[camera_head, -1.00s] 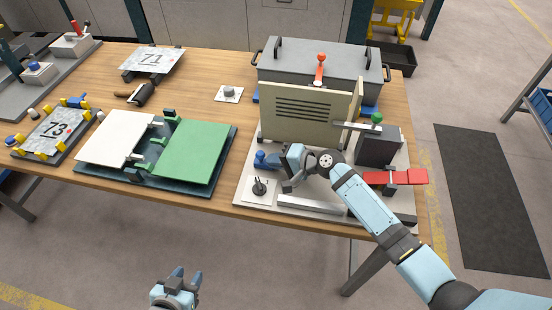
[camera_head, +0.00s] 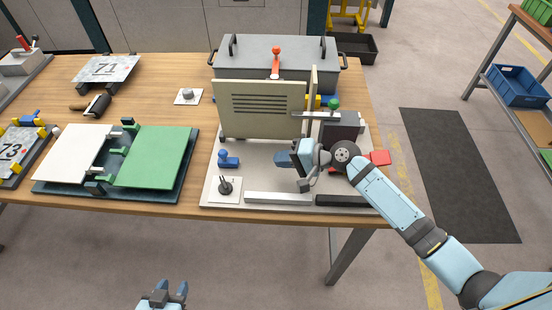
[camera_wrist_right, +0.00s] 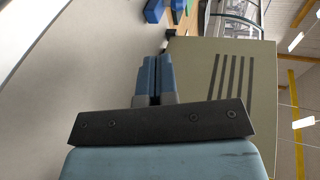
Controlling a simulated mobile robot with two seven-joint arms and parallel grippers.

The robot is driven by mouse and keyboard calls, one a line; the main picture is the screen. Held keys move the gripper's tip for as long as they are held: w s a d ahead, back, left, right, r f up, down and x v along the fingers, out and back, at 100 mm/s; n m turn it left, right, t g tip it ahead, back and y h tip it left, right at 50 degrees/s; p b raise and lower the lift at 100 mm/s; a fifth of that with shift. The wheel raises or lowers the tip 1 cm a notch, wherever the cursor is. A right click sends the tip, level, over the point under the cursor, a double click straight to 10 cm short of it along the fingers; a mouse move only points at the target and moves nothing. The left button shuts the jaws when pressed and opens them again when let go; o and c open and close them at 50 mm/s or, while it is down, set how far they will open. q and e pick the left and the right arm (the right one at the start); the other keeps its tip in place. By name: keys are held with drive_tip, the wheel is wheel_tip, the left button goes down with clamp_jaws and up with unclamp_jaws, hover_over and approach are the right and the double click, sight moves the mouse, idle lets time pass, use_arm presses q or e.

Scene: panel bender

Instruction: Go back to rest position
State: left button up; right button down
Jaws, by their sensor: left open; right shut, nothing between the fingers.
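My right gripper (camera_head: 284,160) is shut and empty, held above the panel bender base (camera_head: 210,196) in front of the beige slotted panel (camera_head: 270,108). In the right wrist view its blue fingers (camera_wrist_right: 153,75) are together, and the beige panel (camera_wrist_right: 232,80) stands to the right of them. My left gripper (camera_head: 171,293) is open and empty at the bottom edge of the head view, in front of the table and apart from it. Most of the left arm is out of view.
The wooden table (camera_head: 120,206) holds the bender, a blue-knobbed clamp (camera_head: 228,160), a small black lever (camera_head: 226,187), a red handle (camera_head: 380,158) and a green and white plate fixture (camera_head: 155,156). A grey lidded box (camera_head: 285,55) stands behind. Floor in front is clear.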

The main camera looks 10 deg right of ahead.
idle(0.4)
drive_tip(key=s+n, duration=0.1)
drive_tip(key=s, duration=0.1)
drive_tip(key=s+f+h, duration=0.1)
drive_tip(key=s, duration=0.1)
drive_tip(key=s+n+g, duration=0.1)
drive_tip(key=s, duration=0.1)
drive_tip(key=shift+s+a+f+n, duration=0.25)
drive_tip(key=shift+a+f+n, duration=0.05)
drive_tip(key=shift+a+f, duration=0.05)
drive_tip(key=s+d+r+n+g+h, duration=0.1)
drive_tip(key=s+d+n+h, duration=0.1)
drive_tip(key=s+d+h, duration=0.45)
drive_tip(key=s+d+r+n+h, duration=0.1)
drive_tip(key=s+d, duration=0.2)
drive_tip(key=s, duration=0.6)
drive_tip(key=s+d+n+g+h, duration=0.1)
drive_tip(key=s+d+n+h, duration=0.1)
drive_tip(key=s+d+h, duration=0.45)
drive_tip(key=w+a+f+t+y+p, duration=0.5)
drive_tip(key=a+f+t+y+p, duration=0.1)
drive_tip(key=a+f+t, duration=0.1)
drive_tip(key=shift+a+n+t+p, duration=0.3)
drive_tip(key=shift+a+n+t, duration=0.1)
drive_tip(key=shift+a, duration=0.4)
drive_tip(key=shift+w+r, duration=0.1)
